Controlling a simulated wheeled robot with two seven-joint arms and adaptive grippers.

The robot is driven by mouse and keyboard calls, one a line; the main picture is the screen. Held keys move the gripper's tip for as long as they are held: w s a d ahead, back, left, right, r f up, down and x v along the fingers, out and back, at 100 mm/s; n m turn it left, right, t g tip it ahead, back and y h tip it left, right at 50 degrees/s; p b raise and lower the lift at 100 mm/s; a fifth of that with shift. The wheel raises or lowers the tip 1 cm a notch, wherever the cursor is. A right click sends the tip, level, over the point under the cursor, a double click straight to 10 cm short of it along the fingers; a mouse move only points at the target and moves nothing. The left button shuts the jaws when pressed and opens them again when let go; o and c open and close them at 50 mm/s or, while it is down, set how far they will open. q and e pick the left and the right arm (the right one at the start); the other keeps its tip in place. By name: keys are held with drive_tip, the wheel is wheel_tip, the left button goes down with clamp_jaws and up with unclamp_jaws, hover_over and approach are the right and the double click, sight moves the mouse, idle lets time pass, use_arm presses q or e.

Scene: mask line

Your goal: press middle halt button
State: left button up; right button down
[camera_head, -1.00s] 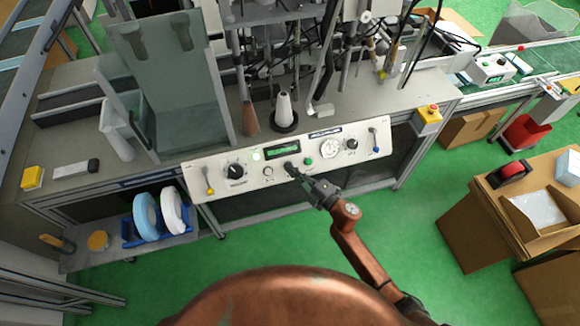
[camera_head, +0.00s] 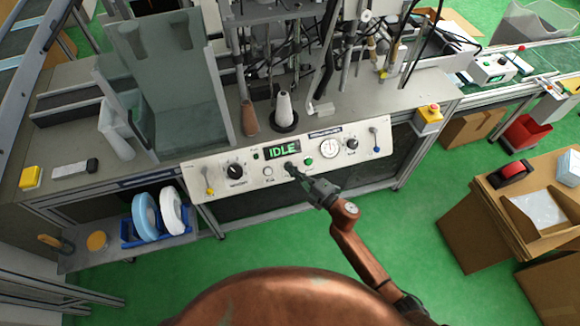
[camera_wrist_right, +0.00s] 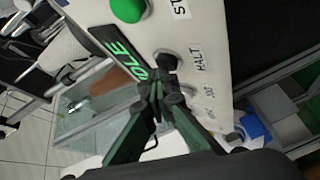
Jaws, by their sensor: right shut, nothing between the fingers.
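The control panel (camera_head: 222,184) slopes along the front edge of the machine table. Its display (camera_head: 282,150) reads IDLE in green. The green start button (camera_head: 308,161) is right of the display's lower edge; it also shows in the right wrist view (camera_wrist_right: 128,9). The dark middle button (camera_wrist_right: 166,59) sits beside the HALT label (camera_wrist_right: 198,58). In the head view my right gripper's tips cover this button. My right gripper (camera_head: 290,168) is shut and empty, its fingertips at the HALT button; contact cannot be told for sure. My left gripper is out of view.
A black knob (camera_head: 235,171) and a white button (camera_head: 268,171) are left of the gripper. A gauge (camera_head: 330,148) and small lever (camera_head: 374,137) are to the right. A yellow emergency-stop box (camera_head: 429,118) is at the table's right corner.

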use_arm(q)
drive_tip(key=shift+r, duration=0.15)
use_arm(e)
drive_tip(key=shift+d+r, duration=0.1)
use_arm(q)
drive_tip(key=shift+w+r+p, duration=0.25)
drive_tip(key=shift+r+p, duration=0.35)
drive_tip(key=shift+p, duration=0.1)
use_arm(e)
drive_tip(key=shift+s+d+r, duration=0.15)
drive_tip(key=shift+s+r, duration=0.3)
drive_tip(key=shift+s, duration=0.15)
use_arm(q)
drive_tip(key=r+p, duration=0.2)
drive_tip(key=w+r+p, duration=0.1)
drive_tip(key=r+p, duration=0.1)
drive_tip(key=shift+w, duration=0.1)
use_arm(e)
drive_tip(key=s+r, duration=0.1)
drive_tip(key=s+d+r, duration=0.1)
drive_tip(key=s+r, duration=0.1)
drive_tip(key=shift+s+d+r, duration=0.1)
drive_tip(key=shift+s, duration=0.2)
